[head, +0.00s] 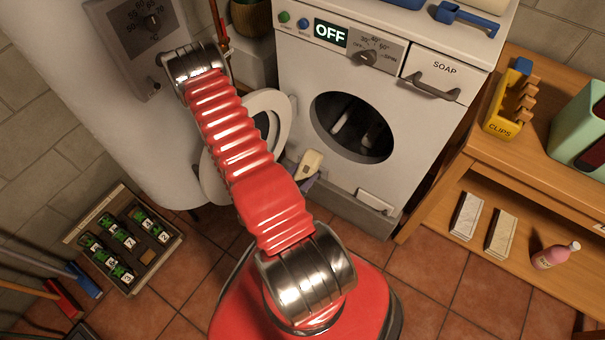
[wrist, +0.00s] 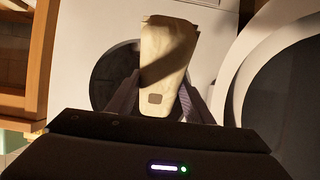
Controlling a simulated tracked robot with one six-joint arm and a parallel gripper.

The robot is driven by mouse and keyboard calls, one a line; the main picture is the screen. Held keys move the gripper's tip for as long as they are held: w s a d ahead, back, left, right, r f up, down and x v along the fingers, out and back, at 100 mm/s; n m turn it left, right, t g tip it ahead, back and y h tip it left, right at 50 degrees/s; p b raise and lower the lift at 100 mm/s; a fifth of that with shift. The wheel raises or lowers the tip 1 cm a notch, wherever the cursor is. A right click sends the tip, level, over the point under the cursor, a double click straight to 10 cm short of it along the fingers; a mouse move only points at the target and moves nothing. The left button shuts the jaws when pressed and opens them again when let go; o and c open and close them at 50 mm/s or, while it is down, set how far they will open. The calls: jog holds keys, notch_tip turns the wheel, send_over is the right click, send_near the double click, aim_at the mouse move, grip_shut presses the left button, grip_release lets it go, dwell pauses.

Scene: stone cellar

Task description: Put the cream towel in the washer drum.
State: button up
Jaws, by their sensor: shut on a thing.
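The cream towel (head: 311,162) is folded into a narrow bundle and held by my gripper (head: 307,182) in front of the washer (head: 300,85). In the head view it shows left of and below the round drum opening (head: 352,127). In the wrist view the towel (wrist: 168,55) stands up between the two dark fingers of my gripper (wrist: 160,103). Behind it there, the dark drum opening (wrist: 112,72) is partly hidden by the towel and a finger. The washer door (head: 282,112) is swung open to the left, partly behind my arm. The display reads OFF.
A wooden bench (head: 550,120) stands right of the washer, with a yellow CLIPS holder (head: 507,115) on it and a pink bottle (head: 555,256) on its lower shelf. A tray of green-marked items (head: 126,240) lies on the floor at left. A blue scoop (head: 466,18) sits on the washer.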

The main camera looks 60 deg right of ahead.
jog(key=d+r+x, duration=0.1)
jog(key=r+x, duration=0.1)
jog(key=x, duration=1)
jog(key=d+r+x, duration=0.1)
jog(key=r+x, duration=0.2)
jog(key=x, duration=0.9)
jog(key=d+r+x, duration=0.1)
jog(key=r+x, duration=0.2)
jog(key=x, duration=1)
jog(key=shift+s+d+r, duration=0.15)
jog(key=shift+d+r, duration=0.05)
jog(key=shift+d, duration=0.3)
dwell(1.0)
jog(key=o, duration=1.3)
jog(key=shift+c, duration=0.2)
jog(key=shift+a, duration=0.15)
jog(key=v, duration=1.3)
jog(key=shift+a+r, duration=0.25)
